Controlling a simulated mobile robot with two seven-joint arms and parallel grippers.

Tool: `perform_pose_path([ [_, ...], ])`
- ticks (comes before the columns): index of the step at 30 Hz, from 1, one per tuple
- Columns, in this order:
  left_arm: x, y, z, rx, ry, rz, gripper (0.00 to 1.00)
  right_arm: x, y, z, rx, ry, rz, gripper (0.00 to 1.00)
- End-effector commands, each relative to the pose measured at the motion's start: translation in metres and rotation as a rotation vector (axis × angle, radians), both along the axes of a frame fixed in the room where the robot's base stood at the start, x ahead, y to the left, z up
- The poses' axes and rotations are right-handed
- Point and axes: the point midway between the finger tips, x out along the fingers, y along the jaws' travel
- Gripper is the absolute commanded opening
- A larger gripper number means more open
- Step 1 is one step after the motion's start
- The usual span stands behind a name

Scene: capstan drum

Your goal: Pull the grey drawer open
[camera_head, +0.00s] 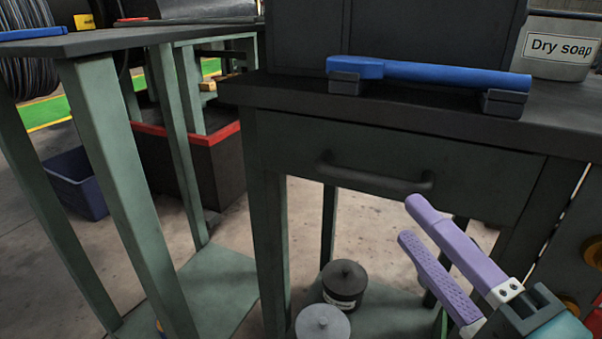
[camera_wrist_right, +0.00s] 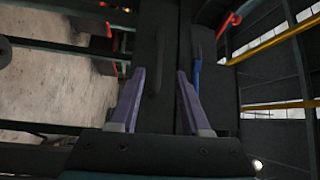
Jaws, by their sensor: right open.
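The grey drawer (camera_head: 300,140) sits flush under the dark worktop in the head view, its front closed. Its dark bar handle (camera_head: 375,180) runs across the lower part of the front. My right gripper (camera_head: 408,218), with two purple fingers, is open and empty at the lower right. Its fingertips are just below and near the right end of the handle, apart from it. In the right wrist view, the handle (camera_wrist_right: 154,65) appears ahead, between the two open fingers (camera_wrist_right: 160,78). My left gripper is not in view.
A blue-handled tool (camera_head: 430,73) rests on two dark supports on the worktop (camera_head: 240,90). A Dry soap container (camera_head: 560,50) stands at the back right. Two lidded pots (camera_head: 344,285) stand on the lower shelf. Another green-legged table (camera_head: 90,150) is at left.

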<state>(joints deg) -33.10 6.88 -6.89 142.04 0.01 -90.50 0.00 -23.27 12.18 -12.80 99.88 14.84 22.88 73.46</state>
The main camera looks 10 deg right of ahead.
Motion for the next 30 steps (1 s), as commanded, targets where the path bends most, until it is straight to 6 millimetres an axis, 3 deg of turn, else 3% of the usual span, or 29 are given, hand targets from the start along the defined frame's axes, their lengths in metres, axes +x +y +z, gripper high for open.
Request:
perform_pose_path([
  [5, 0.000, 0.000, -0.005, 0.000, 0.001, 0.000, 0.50, 0.011, 0.002, 0.000, 0.015, -0.012, -0.001, 0.47],
  [18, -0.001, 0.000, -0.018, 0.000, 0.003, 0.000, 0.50, 0.085, 0.017, 0.009, 0.010, -0.010, -0.001, 0.47],
  [30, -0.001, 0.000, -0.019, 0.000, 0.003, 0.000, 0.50, 0.096, 0.019, 0.011, 0.011, -0.006, -0.001, 0.47],
])
